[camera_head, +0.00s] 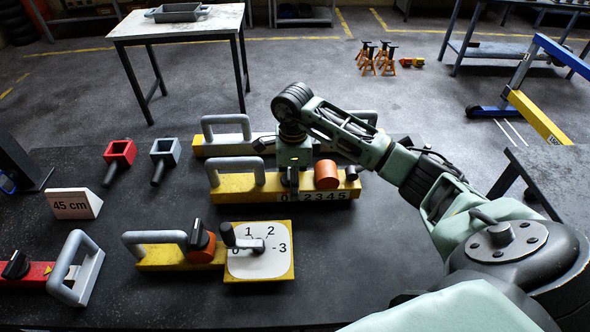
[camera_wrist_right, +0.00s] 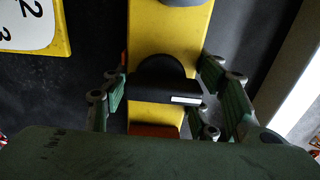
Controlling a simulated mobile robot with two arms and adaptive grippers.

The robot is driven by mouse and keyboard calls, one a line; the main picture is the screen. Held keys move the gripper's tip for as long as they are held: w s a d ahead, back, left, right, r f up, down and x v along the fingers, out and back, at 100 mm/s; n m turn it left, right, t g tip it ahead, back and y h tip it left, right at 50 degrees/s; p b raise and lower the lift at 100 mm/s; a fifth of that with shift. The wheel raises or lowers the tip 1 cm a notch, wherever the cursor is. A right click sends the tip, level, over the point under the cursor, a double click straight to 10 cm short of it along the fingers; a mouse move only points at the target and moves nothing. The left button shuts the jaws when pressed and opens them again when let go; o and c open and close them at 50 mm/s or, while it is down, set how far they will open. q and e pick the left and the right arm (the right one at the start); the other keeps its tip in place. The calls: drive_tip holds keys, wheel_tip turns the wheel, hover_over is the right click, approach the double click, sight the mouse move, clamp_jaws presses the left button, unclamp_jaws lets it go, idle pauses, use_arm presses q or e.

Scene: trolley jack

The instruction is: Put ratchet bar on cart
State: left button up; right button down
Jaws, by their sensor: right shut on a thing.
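A yellow bar (camera_head: 237,185) with a grey handle, an orange cylinder and a number scale lies on the dark bench. My right gripper (camera_head: 293,179) is over its middle. In the right wrist view my right gripper (camera_wrist_right: 163,100) has its fingers on either side of a black knob (camera_wrist_right: 165,75) on the yellow bar (camera_wrist_right: 165,35) and is shut on it. I cannot tell for sure which object is the ratchet bar. A red bar (camera_head: 35,273) with a grey handle lies at the left. No cart is clearly identifiable. My left gripper is not in view.
A yellow bar with a dial plate (camera_head: 270,268) lies in front, another yellow bar (camera_head: 210,150) behind. Red (camera_head: 119,153) and grey (camera_head: 165,152) square-headed tools and a 45 cm sign (camera_head: 74,204) are at left. A table (camera_head: 190,28) with a tray stands beyond.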

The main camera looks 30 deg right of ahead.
drive_tip(key=shift+f, duration=0.4)
drive_tip(key=shift+w+f, duration=0.1)
drive_tip(key=shift+f, duration=0.1)
drive_tip(key=c, duration=0.7)
unclamp_jaws()
drive_tip(key=shift+f, duration=0.1)
wheel_tip(320, 180, up, 12)
drive_tip(key=b, duration=0.2)
drive_tip(key=shift+b, duration=0.4)
